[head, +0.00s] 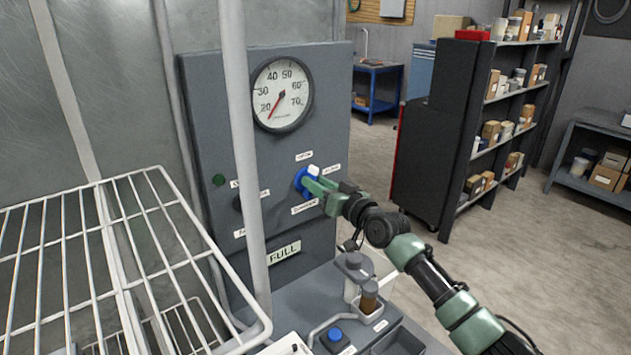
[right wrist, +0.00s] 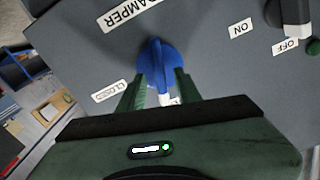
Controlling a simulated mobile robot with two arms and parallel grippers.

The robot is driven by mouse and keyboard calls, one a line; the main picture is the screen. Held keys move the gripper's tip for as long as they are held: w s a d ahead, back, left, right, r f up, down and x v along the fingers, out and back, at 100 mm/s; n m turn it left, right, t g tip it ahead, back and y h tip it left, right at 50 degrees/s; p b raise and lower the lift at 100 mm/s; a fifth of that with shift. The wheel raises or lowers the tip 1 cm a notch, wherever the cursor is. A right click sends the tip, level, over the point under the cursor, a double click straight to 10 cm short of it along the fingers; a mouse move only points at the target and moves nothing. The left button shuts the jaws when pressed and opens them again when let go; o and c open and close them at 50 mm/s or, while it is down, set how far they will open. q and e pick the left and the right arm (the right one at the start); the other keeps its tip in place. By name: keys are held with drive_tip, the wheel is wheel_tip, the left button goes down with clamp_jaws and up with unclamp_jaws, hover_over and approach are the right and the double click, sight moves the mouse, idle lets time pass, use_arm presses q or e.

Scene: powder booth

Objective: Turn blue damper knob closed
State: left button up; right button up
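The blue damper knob (head: 301,180) sits on the grey control panel below the gauge. In the right wrist view the knob (right wrist: 157,62) shows as a round blue base with a raised grip and a white mark at its lower end. My right gripper (head: 311,180) is at the knob in the head view. In the right wrist view its two green fingers (right wrist: 160,88) stand apart, one on each side of the knob's lower part, with a small gap on the left. A CLOSED label (right wrist: 109,91) lies left of the knob. My left gripper is not in view.
A round gauge (head: 283,93) is above the knob. A dark knob (head: 240,201) sits to its left. A white wire rack (head: 110,235) and a grey post (head: 240,130) stand at the left. Below are a blue button (head: 335,334) and bottles (head: 369,297). Shelves (head: 490,130) stand behind.

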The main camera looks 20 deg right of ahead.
drive_tip(key=shift+w+a, duration=0.15)
drive_tip(key=shift+w, duration=0.15)
clamp_jaws()
